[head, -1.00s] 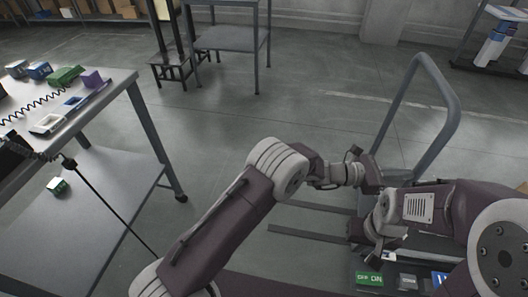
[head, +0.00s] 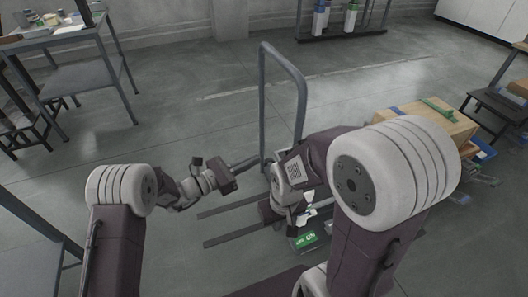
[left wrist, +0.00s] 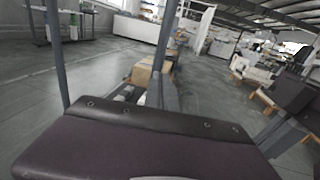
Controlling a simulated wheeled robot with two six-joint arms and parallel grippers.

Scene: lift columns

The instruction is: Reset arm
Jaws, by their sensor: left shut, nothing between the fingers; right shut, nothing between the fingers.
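My left gripper (head: 244,163) is in the middle of the head view, in front of the upright tube handle of a cart. It is shut and empty. My right gripper (head: 268,211) is lower and a little to the right, above the low cart. It is shut with nothing seen between its fingers, though its own wrist partly hides it. Both arms are bent, with the forearms folded inward close to each other. In the left wrist view a broad dark part of my own body fills the lower half and no fingertips can be made out.
The cart's tube handle (head: 302,92) stands close beyond both grippers. A green ON/OFF box (head: 306,241) lies below my right gripper. A cardboard box (head: 425,122) is at the right. A workbench (head: 52,38) stands at the back left. Open floor lies between.

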